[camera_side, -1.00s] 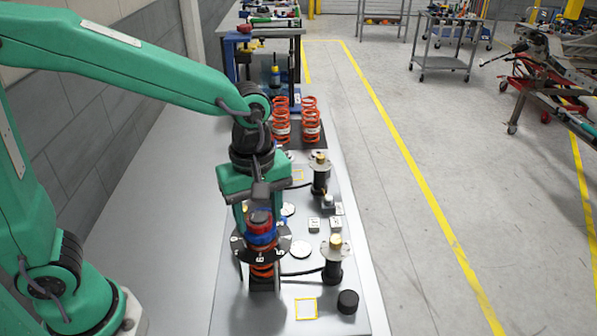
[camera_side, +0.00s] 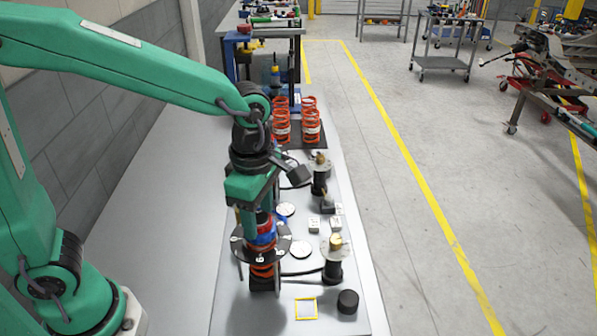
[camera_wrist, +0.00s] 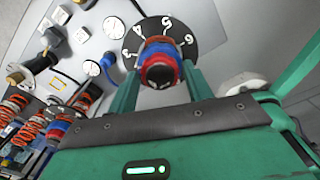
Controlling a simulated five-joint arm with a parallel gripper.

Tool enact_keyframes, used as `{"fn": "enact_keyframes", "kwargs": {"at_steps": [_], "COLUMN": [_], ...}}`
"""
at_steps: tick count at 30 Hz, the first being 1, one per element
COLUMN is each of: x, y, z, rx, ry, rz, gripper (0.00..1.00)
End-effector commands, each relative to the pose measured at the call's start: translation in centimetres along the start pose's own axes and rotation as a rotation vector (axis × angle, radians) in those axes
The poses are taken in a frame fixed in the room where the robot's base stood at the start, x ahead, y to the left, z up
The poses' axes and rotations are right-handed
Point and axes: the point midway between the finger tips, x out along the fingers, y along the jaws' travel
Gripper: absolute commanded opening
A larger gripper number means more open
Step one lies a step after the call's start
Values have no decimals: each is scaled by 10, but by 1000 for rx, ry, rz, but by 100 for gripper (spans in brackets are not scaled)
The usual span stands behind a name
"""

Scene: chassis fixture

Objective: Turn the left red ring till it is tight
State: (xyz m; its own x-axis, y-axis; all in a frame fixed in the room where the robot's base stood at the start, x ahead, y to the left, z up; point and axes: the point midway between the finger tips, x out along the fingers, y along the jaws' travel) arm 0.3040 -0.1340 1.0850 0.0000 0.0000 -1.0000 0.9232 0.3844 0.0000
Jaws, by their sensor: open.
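A red ring (camera_side: 264,222) with a dark top sits over a blue collar (camera_side: 266,239) on an upright orange spring (camera_side: 262,270). A black numbered disc (camera_side: 281,246) surrounds this stack below the red ring. My gripper (camera_side: 261,220) points down over it, one finger on each side. In the wrist view the red ring (camera_wrist: 160,66) lies between the open fingers of my gripper (camera_wrist: 161,74), with the blue collar (camera_wrist: 156,45) and numbered disc (camera_wrist: 190,28) beyond. Whether a finger touches the ring I cannot tell. A second spring with blue and red parts (camera_wrist: 58,128) shows at the wrist view's lower left.
Two black posts with brass tops, one near (camera_side: 334,262) and one farther (camera_side: 320,178), stand to the right. White dials (camera_side: 301,249), small white blocks (camera_side: 314,224) and a black puck (camera_side: 348,301) sit nearby. Orange springs (camera_side: 312,125) stand behind. The metal table (camera_side: 160,230) is clear at left.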

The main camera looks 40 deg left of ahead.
Motion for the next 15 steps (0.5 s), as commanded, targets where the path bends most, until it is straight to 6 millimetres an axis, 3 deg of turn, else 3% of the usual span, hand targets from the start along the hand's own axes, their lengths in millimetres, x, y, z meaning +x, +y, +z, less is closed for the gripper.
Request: {"fn": "enact_keyframes", "kwargs": {"at_steps": [15], "x": [0], "y": [0], "z": [0], "rx": [-381], "ry": [0], "rz": [0], "gripper": [50]}}
